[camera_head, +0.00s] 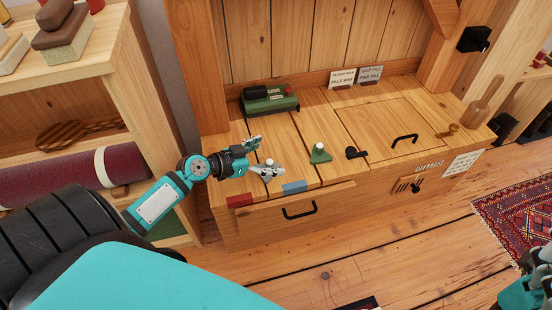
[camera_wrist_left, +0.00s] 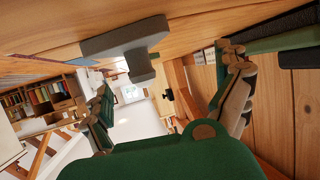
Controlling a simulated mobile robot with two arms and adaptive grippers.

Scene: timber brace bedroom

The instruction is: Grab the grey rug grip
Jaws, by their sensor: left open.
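The grey rug grip (camera_wrist_left: 125,40) shows in the left wrist view as a flat bar with a short stub, against the wooden chest top. In the head view a small grey piece (camera_head: 268,171) at the left gripper's tip looks like the same thing, partly hidden by the fingers. My left gripper (camera_head: 262,158) is open over the chest's left part. In the left wrist view its fingers (camera_wrist_left: 170,95) are spread wide, with the grip's stub between and beyond them. I see no clear contact. Part of my right arm shows at the lower right corner; its fingers are not clear.
A green and black device (camera_head: 269,99) stands behind the left gripper. Red (camera_head: 240,200) and blue (camera_head: 295,187) patches mark the front edge. A shelf (camera_head: 95,75) stands left.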

